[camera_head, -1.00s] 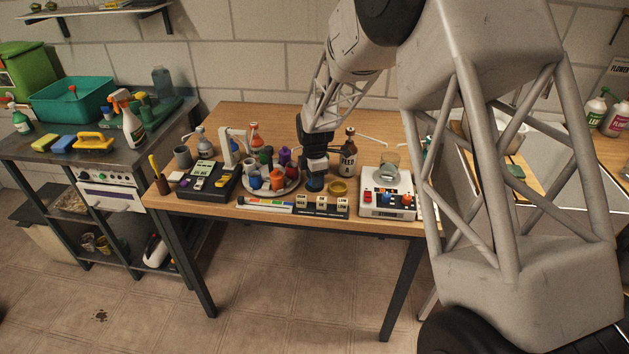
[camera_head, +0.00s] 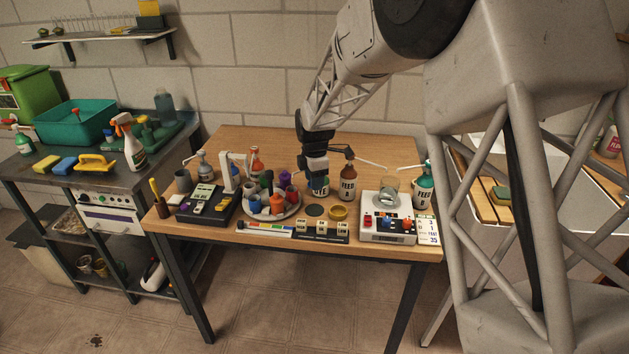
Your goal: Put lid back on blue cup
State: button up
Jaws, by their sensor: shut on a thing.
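My gripper (camera_head: 315,170) is shut, raised above the table just behind a dark round disc (camera_head: 315,210). It seems to hold a small dark lid, mostly hidden by the fingers and too small to make out clearly. A bottle with a pale label (camera_head: 320,188) shows directly below the fingers, seemingly standing behind them. A small blue cup (camera_head: 254,206) appears to stand at the left front of the round tray (camera_head: 287,215), left of my gripper. Whether its top is open is too small to tell.
An orange cup (camera_head: 277,203) and several other small cups crowd the tray. A yellow dish (camera_head: 338,212) is right of the disc. A brown FEED bottle (camera_head: 348,182) stands close to the right of my gripper. A white device (camera_head: 388,232) holds a glass (camera_head: 390,188).

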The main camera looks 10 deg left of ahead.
jog(key=shift+a, duration=0.1)
dwell(0.3)
jog(key=s+a+r, duration=0.1)
jog(key=s+a, duration=0.1)
jog(key=a, duration=0.7)
jog(key=s+a+r, duration=0.2)
jog(key=a, duration=0.6)
jog(key=shift+a+y, duration=0.35)
jog(key=shift+y, duration=0.05)
jog(key=shift+f, duration=0.15)
jog(key=shift+f, duration=2.95)
jog(key=shift+f, duration=0.2)
dwell(0.5)
jog(key=o, duration=1.4)
jog(key=shift+o, duration=0.2)
jog(key=shift+r, duration=0.15)
